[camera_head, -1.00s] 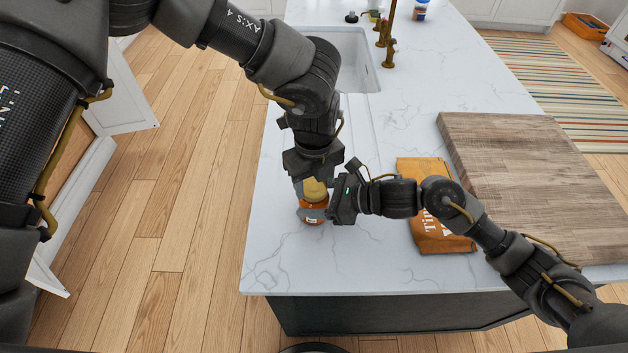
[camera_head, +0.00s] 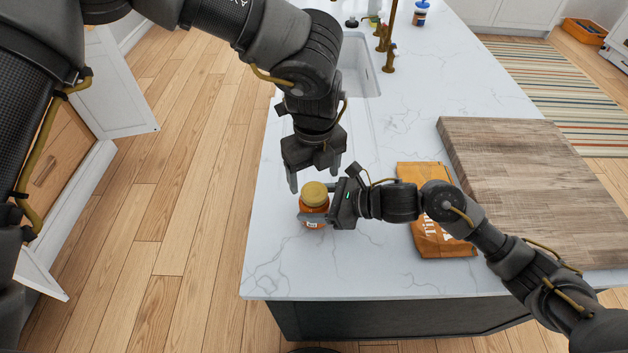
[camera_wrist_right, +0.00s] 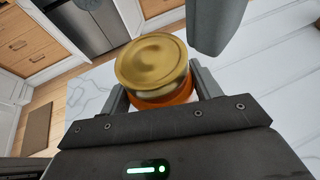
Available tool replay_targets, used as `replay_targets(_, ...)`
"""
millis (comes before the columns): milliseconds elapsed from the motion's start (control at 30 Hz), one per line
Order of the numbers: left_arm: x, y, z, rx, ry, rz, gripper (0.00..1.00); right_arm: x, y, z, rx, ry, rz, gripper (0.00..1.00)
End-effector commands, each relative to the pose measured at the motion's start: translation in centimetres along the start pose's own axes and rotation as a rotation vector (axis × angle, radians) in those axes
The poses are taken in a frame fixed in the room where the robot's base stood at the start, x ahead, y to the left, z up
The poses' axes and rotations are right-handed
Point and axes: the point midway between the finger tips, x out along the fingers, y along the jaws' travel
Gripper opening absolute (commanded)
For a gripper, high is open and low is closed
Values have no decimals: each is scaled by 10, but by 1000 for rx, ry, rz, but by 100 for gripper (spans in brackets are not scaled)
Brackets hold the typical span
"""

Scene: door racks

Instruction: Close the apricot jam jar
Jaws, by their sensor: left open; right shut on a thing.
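The apricot jam jar (camera_head: 313,218) stands on the white counter near its left edge, an orange jar with a gold lid (camera_head: 314,194) resting on its top. The lid also shows in the right wrist view (camera_wrist_right: 152,62), seen from above; I cannot tell how tightly it sits. My right gripper (camera_head: 318,217) is shut around the jar body from the right, with a finger on each side. My left gripper (camera_head: 315,181) is open and empty, just above and behind the lid, pointing down. One of its fingers shows at the top of the right wrist view.
An orange bag (camera_head: 432,225) lies on the counter right of the jar, under my right arm. A large wooden board (camera_head: 540,180) covers the right side. The sink (camera_head: 356,65) and brass taps are behind. The counter in front of the jar is clear.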

Motion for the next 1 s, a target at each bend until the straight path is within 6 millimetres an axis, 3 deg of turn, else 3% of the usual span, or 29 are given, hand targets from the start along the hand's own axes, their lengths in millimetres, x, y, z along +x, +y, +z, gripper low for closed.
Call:
replay_targets(233, -2, 0, 0, 0, 0, 1, 74, 0, 0, 0, 0, -1, 1, 0)
replay_targets(433, -2, 0, 0, 0, 0, 1, 100, 0, 0, 0, -1, -1, 1, 0)
replay_targets(700, -4, 0, 0, 0, -1, 1, 100, 0, 0, 0, 0, -1, 1, 0)
replay_targets(867, -22, 0, 1, 0, -1, -2, 100, 0, 0, 0, -1, -1, 1, 0)
replay_targets(1000, -51, 0, 1, -2, -3, -3, 100, 0, 0, 0, -1, -1, 0, 0)
